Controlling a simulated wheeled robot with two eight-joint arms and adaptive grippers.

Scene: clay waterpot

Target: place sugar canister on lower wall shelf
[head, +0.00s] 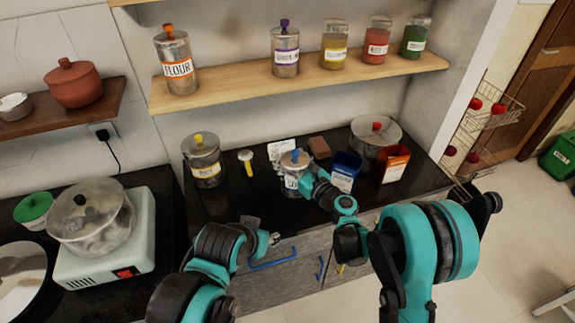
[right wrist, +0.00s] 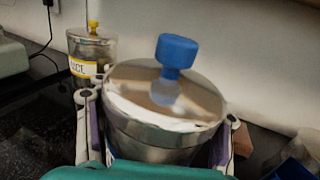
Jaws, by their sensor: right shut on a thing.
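The sugar canister (head: 293,161) is a metal canister with a blue knob and a partly covered label, upright at the counter in the head view. My right gripper (head: 304,188) is shut on it; whether its base touches the counter is unclear. In the right wrist view the canister (right wrist: 165,110) stands between the two fingers of my right gripper (right wrist: 158,150). The lower wall shelf (head: 225,88) is a light wooden board above the counter. My left gripper (head: 272,239) is low by the cabinet front, away from the canister; its fingers are too small to read.
On the shelf stand a flour canister (head: 176,62), a purple-knobbed canister (head: 285,50) and several jars, with a gap between those two canisters. A yellow-knobbed canister (head: 203,160), blue box (head: 345,172), orange box (head: 394,164) and pot (head: 364,145) crowd the counter.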

